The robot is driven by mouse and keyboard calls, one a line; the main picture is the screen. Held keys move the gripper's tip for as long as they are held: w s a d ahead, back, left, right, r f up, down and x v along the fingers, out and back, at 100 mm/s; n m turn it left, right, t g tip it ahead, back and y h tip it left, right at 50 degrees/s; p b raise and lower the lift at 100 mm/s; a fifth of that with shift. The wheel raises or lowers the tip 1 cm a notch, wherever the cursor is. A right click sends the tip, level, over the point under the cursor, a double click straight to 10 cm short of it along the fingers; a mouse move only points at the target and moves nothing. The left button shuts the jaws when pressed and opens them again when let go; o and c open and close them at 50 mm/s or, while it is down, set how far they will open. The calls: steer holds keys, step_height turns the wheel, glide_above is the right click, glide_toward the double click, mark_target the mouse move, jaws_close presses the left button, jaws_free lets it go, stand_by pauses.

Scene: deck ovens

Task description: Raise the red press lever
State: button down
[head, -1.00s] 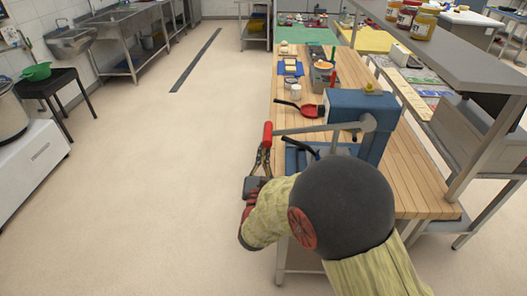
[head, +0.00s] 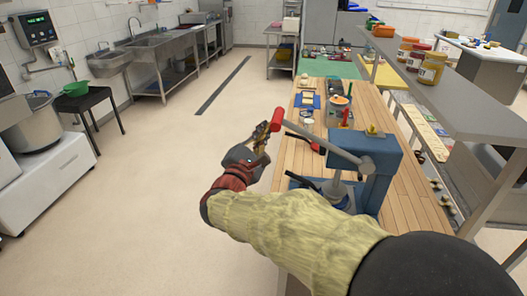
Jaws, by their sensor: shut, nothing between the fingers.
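The red press lever is a grey bar (head: 318,137) with a red grip (head: 277,120) at its left end. It slopes up to the left from its pivot on the blue press (head: 374,160), on the wooden table. My gripper (head: 263,132) is shut beside the red grip, just left of and slightly below it. Its fingers point up, with nothing seen between them. I cannot tell whether they touch the grip. My arm hides the lower part of the press.
The wooden table (head: 388,118) carries a red ladle, a blue board (head: 309,101) and small containers beyond the press. A metal shelf (head: 465,110) with jars stands on the right.

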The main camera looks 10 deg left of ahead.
steer(key=d+r+m+g+b, duration=0.2)
steer(key=d+r+m, duration=0.5)
steer(key=d+r, duration=0.4)
step_height(320, 180, up, 5)
steer(key=shift+s+d+f+m+h, duration=0.1)
steer(key=shift+s+d+m+h, duration=0.15)
steer(key=shift+d+m+h, duration=0.15)
